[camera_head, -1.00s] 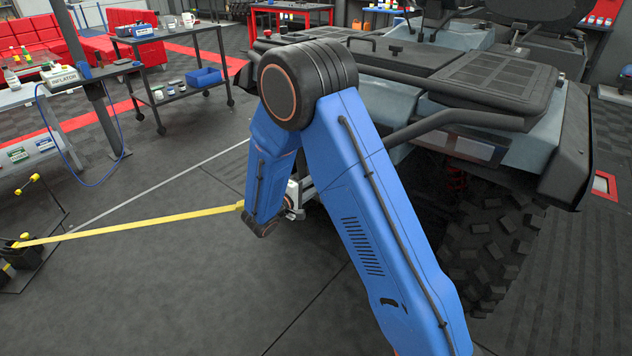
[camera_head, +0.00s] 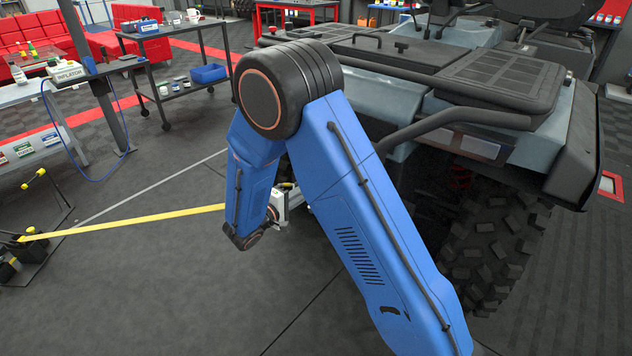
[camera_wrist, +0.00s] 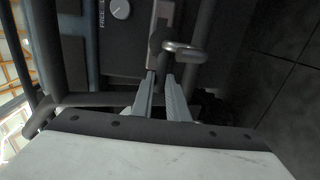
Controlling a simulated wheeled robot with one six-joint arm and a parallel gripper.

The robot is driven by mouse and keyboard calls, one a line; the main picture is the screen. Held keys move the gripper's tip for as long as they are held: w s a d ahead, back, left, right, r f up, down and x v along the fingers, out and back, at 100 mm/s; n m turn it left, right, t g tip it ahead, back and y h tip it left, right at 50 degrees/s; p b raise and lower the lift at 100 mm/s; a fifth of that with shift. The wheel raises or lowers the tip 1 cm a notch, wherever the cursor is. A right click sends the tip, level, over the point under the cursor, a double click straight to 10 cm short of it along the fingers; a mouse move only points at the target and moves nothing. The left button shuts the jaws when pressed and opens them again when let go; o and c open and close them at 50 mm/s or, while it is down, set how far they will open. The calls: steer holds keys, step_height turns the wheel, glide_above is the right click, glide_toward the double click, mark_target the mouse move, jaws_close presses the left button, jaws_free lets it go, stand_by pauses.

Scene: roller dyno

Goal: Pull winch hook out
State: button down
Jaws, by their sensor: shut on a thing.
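The winch hook (camera_wrist: 186,48), a rounded grey metal piece, shows in the wrist view at the fingertips. My gripper (camera_wrist: 161,76) has its two ribbed grey fingers close together, shut on the hook. A grey metal bar (camera_wrist: 158,30) runs up from the fingertips towards the dark front of the vehicle. A knob (camera_wrist: 121,9) with lettering beside it, apparently "FREE", sits on a dark panel. In the head view my blue arm hides the fingers and hook. The vehicle (camera_head: 440,80) stands behind my arm.
A yellow strap (camera_head: 130,222) runs from a floor stand (camera_head: 33,247) at left to behind my arm. A cart (camera_head: 190,90) and workbench (camera_head: 40,110) stand at left. A large tyre (camera_head: 495,245) is at right. Open floor lies front left.

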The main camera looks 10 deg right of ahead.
steer(key=f+v, duration=0.1)
steer(key=v, duration=1.4)
steer(key=shift+s+a, duration=0.2)
steer(key=shift+a, duration=0.15)
steer(key=c, duration=1.7)
jaws_free()
steer(key=shift+f, duration=0.1)
steer(key=v, duration=1.7)
steer(key=shift+s+a, duration=0.2)
steer(key=shift+d+r, duration=0.1)
steer(key=shift+r, duration=0.1)
